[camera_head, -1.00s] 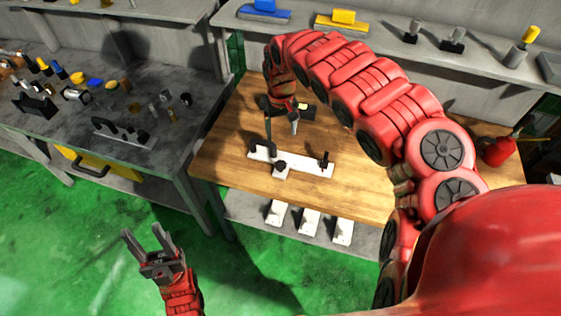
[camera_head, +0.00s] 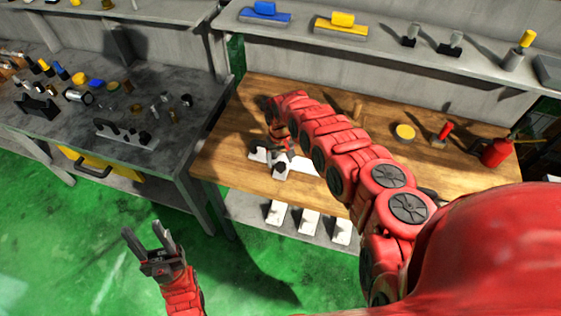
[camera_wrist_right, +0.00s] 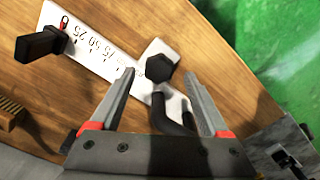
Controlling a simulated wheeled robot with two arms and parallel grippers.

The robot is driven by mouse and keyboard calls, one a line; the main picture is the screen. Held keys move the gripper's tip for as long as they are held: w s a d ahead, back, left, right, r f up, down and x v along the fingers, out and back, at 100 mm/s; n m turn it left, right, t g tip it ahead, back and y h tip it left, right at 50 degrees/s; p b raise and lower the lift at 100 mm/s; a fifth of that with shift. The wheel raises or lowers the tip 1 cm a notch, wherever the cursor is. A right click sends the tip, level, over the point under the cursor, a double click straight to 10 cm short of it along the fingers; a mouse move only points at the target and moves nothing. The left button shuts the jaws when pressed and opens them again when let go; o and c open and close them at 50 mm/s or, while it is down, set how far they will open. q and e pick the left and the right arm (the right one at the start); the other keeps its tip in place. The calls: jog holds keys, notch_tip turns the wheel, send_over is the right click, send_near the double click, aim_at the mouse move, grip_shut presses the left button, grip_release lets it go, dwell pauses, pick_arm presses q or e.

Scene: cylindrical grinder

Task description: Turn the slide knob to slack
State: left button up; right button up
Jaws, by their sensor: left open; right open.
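A white scale plate (camera_wrist_right: 100,55) with printed numbers lies on the wooden table (camera_head: 225,150). A faceted black knob (camera_wrist_right: 160,68) stands on its short side branch; it also shows in the head view (camera_head: 280,167). I cannot tell whether the knob is tight or slack. A black block (camera_wrist_right: 40,42) with a red pointer is at the plate's far end, and a bent black handle (camera_wrist_right: 175,118) at the near end. My right gripper (camera_wrist_right: 159,75) is open over the plate, the knob and bent handle appearing between its fingers. My left gripper (camera_head: 147,236) is open and empty, away from the table.
A grey bench (camera_head: 60,125) with many small parts stands left. A red oil can (camera_head: 496,152) and a yellow-topped round tin (camera_head: 404,132) are on the table's right. A shelf (camera_head: 380,40) runs behind. Several white pieces (camera_head: 309,221) sit below the tabletop.

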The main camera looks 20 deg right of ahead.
jog(key=shift+f, duration=0.95)
jog(key=shift+d, duration=0.1)
jog(key=shift+c, duration=0.3)
grip_shut()
